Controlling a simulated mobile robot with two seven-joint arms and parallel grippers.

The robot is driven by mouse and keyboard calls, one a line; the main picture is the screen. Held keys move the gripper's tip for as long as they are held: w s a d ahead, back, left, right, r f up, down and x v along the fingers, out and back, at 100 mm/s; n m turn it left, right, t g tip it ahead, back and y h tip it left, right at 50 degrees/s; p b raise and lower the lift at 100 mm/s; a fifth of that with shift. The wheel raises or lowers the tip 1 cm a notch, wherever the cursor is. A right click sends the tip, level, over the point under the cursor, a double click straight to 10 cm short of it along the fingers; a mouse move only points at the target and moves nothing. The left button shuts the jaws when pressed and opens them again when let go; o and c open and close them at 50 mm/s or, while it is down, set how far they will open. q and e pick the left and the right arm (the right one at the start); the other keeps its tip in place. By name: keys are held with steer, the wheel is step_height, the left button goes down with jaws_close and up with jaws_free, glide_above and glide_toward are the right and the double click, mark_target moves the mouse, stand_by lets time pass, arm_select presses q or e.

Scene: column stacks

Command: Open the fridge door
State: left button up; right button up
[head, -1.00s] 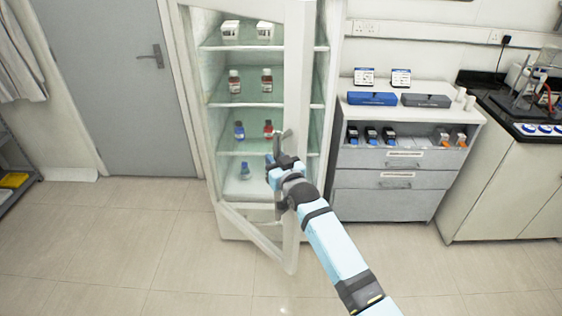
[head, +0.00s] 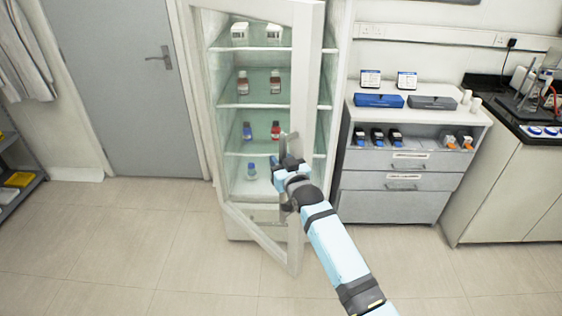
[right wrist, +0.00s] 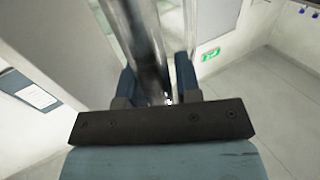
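The white-framed glass fridge door (head: 302,100) stands partly open in the head view, its free edge swung out toward me and its left edge by the cabinet. My right gripper (head: 289,172) is at the upright metal handle (head: 291,146) on the door's free edge. In the right wrist view the handle bar (right wrist: 147,45) runs between the two dark blue fingers of the gripper (right wrist: 158,88), with almost no gap beside it; the gripper looks shut on it. The fingertips are partly hidden by the bar. My left gripper is not in view.
Bottles and small boxes stand on the fridge's glass shelves (head: 262,105). A grey drawer cabinet (head: 395,207) stands right of the fridge, with a dark-topped counter (head: 510,190) beyond. A grey room door (head: 125,110) is at left. The tiled floor (head: 150,250) in front is clear.

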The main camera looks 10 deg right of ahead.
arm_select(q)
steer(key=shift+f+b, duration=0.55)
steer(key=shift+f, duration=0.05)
arm_select(e)
steer(key=v, duration=1.4)
steer(key=shift+w, duration=0.1)
